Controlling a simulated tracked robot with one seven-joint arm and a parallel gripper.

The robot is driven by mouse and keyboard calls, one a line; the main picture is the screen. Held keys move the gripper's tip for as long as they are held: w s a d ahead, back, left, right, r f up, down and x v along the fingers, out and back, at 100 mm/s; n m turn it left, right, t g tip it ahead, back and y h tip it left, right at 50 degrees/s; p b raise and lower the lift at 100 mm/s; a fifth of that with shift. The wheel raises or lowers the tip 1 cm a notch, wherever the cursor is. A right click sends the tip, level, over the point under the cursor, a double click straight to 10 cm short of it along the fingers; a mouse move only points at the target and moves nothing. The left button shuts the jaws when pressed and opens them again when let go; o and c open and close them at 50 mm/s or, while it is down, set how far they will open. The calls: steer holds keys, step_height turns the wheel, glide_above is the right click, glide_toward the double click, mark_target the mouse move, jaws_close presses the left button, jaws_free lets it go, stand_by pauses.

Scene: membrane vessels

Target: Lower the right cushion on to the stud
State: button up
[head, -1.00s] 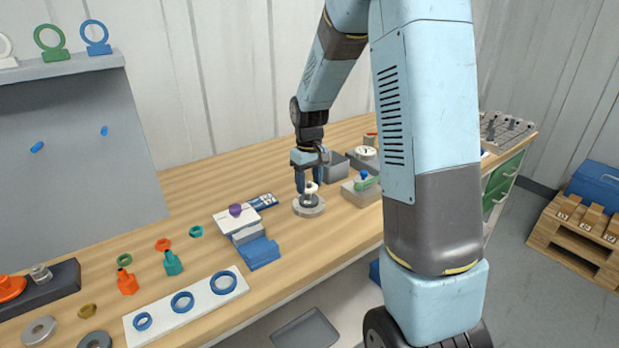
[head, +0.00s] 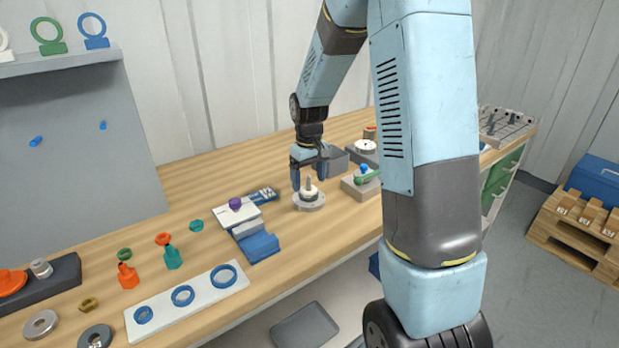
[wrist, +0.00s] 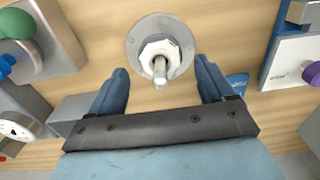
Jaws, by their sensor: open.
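The white cushion (head: 309,193) sits low around the upright metal stud (head: 309,181), on a round grey base (head: 300,206) on the bench. In the wrist view the white cushion (wrist: 150,46) surrounds the stud (wrist: 160,72), whose tip stands out above it. The round base (wrist: 137,32) lies beneath. My gripper (head: 309,179) is open and empty above the cushion. In the wrist view its two blue fingers (wrist: 161,70) are spread apart on either side of the stud, clear of the cushion.
A blue and white stepped block with a purple knob (head: 236,204) stands on the left. A grey box (head: 332,160) and a white dial (head: 365,147) are behind. Bare wood lies between.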

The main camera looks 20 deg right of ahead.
steer(key=shift+r, duration=0.15)
step_height(320, 180, up, 13)
steer(key=shift+r, duration=0.2)
stand_by(0.3)
steer(key=shift+r, duration=0.1)
stand_by(0.4)
steer(key=s+r+m+t, duration=0.1)
steer(key=s+r+t, duration=0.1)
steer(key=s, duration=0.7)
steer(key=s+r+m+t, duration=0.1)
steer(key=s+r, duration=0.2)
steer(key=s, duration=0.7)
steer(key=s+r+m+t, duration=0.1)
steer(key=s+r+t, duration=0.1)
steer(key=s, duration=0.7)
steer(key=shift+s+r+m+t, duration=0.15)
steer(key=shift+r+m+t, duration=0.15)
steer(key=shift+r, duration=0.45)
steer(key=shift+d, duration=0.1)
